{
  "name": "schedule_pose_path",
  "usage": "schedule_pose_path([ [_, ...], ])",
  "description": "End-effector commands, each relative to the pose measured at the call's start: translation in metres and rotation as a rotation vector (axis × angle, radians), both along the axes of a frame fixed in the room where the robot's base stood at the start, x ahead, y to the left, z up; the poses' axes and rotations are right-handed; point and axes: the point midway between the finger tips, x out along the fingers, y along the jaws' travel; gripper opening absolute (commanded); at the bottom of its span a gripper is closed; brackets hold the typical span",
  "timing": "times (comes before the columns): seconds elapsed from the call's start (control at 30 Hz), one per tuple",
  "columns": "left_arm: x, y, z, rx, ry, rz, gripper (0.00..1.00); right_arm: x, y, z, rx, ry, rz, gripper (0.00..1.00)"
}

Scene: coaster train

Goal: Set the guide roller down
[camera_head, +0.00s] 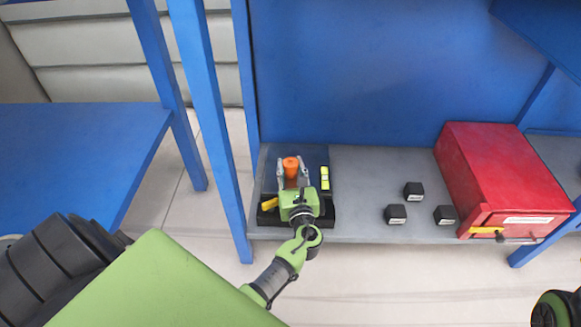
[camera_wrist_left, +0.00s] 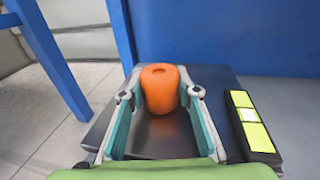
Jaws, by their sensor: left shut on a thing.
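The guide roller, an orange cylinder with a small hole in its top, stands upright in the head view (camera_head: 290,167) and in the left wrist view (camera_wrist_left: 159,88). My left gripper (camera_head: 292,172) is shut on it, with one finger on each side, as the left wrist view (camera_wrist_left: 160,92) also shows. Under the roller is a dark flat plate (camera_wrist_left: 160,140) on the grey shelf. I cannot tell whether the roller's base touches the plate. My right gripper is not in view.
A black level with yellow-green windows (camera_head: 325,178) lies right of the roller. A black tray (camera_head: 328,218) with a yellow thing (camera_head: 269,204) is in front. Several small black blocks (camera_head: 396,214) and a red box (camera_head: 500,175) stand further right. A blue post (camera_head: 243,215) rises close left.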

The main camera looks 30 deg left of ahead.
Motion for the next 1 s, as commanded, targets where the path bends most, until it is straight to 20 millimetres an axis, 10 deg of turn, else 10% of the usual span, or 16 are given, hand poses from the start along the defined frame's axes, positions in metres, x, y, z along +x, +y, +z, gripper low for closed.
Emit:
schedule_pose_path([
  [0.1, 0.000, 0.000, -0.001, 0.000, 0.000, 0.000, 0.47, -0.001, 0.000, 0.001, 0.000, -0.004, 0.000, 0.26],
  [0.53, -0.002, -0.002, 0.003, 0.000, 0.001, 0.000, 0.47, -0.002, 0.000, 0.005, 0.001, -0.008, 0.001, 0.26],
  [1.0, -0.070, -0.064, 0.009, 0.000, 0.001, 0.000, 0.47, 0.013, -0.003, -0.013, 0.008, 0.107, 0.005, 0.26],
])
